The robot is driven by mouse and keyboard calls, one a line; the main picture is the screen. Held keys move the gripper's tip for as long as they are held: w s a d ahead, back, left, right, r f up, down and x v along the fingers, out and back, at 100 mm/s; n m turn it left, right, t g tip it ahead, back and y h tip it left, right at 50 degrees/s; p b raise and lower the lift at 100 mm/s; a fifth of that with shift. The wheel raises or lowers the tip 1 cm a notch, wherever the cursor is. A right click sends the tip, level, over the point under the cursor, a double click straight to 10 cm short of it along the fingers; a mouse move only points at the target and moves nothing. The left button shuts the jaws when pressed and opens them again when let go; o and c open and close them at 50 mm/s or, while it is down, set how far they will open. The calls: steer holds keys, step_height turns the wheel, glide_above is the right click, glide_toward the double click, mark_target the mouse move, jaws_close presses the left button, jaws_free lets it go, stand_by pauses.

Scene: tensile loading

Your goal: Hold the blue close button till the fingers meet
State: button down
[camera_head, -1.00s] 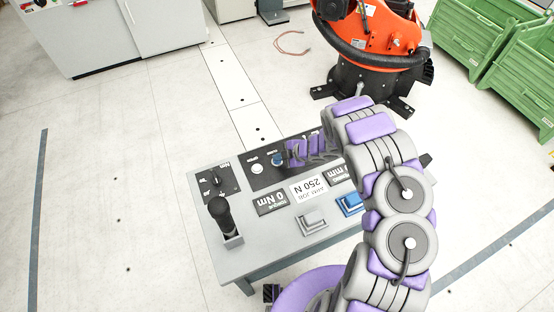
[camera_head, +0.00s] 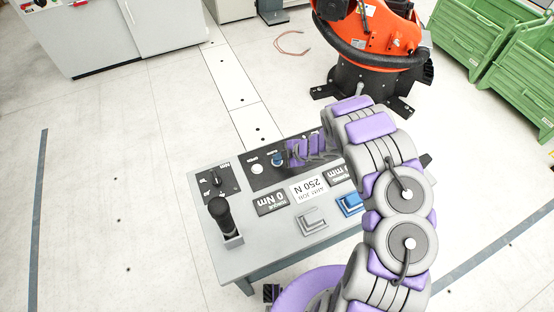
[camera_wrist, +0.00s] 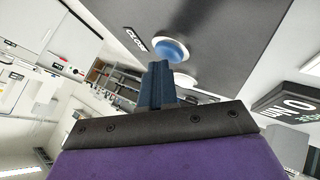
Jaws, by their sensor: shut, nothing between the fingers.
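The blue close button (camera_head: 277,160) sits on the dark panel of the console, beside my gripper (camera_head: 290,153). In the wrist view the blue close button (camera_wrist: 172,50) has a white ring and a CLOSE label beside it. My gripper's fingers (camera_wrist: 158,66) are together, with nothing between them. Their tips overlap the lower left edge of the blue button in that view. I cannot tell how far the button is pressed in.
A white button (camera_head: 257,169) lies left of the blue one. The console (camera_head: 225,262) also carries a black lever (camera_head: 220,212), a grey block button (camera_head: 312,220) and a larger blue block button (camera_head: 349,203). An orange robot (camera_head: 375,30) and green crates (camera_head: 515,75) stand behind.

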steer(key=shift+r+p, duration=0.35)
steer(key=shift+r, duration=0.4)
steer(key=shift+r, duration=0.1)
steer(key=shift+r+p, duration=1.4)
steer(key=shift+r, duration=1)
